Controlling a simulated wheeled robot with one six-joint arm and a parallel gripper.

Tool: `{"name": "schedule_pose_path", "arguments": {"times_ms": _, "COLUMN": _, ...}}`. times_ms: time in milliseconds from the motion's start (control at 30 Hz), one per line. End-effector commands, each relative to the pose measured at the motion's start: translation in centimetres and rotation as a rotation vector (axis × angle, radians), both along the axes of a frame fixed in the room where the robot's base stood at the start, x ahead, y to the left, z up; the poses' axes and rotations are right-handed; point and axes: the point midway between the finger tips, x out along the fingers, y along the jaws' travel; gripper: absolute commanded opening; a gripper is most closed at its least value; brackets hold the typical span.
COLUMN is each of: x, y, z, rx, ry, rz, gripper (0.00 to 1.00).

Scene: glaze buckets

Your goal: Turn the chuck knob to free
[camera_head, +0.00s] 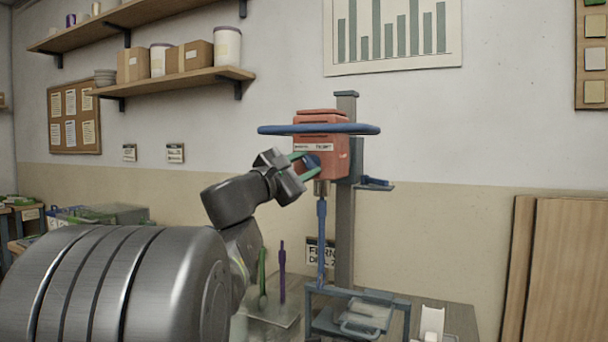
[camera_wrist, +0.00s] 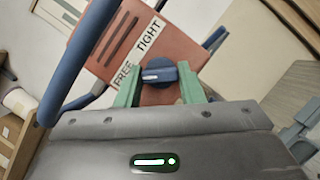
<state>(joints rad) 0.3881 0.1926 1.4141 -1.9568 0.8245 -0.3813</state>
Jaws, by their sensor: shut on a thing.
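The chuck knob (camera_wrist: 163,70) is a blue dial on the face of the red mixer head (camera_head: 330,136). A white mark on the knob points left in the wrist view, towards the word FREE on the white label (camera_wrist: 137,50); TIGHT is further up the label. My gripper (camera_head: 309,163) reaches the head from the left. In the wrist view its green fingers (camera_wrist: 159,80) stand either side of the knob, shut on it. A blue shaft (camera_head: 321,235) hangs upright below the chuck (camera_head: 321,187). The fingers partly hide the knob in the head view.
A blue handlebar (camera_head: 275,130) crosses the head just above my gripper. A grey column (camera_head: 345,220) stands behind. Below are a blue frame (camera_head: 375,297) and upright green (camera_head: 262,272) and purple (camera_head: 282,270) rods. Boards (camera_head: 565,265) lean at right.

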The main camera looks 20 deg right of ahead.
Motion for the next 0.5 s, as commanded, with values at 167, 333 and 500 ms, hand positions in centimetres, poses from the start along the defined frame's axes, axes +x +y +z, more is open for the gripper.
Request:
{"name": "schedule_pose_path", "arguments": {"times_ms": 167, "x": 0.02, "y": -0.02, "z": -0.26, "rx": -0.036, "ry": 0.046, "rz": 0.001, "gripper": 0.12}}
{"name": "schedule_pose_path", "arguments": {"times_ms": 333, "x": 0.01, "y": -0.05, "z": -0.22, "rx": -0.051, "ry": 0.063, "rz": 0.001, "gripper": 0.12}}
{"name": "schedule_pose_path", "arguments": {"times_ms": 500, "x": 0.02, "y": -0.04, "z": -0.18, "rx": -0.054, "ry": 0.068, "rz": 0.001, "gripper": 0.12}}
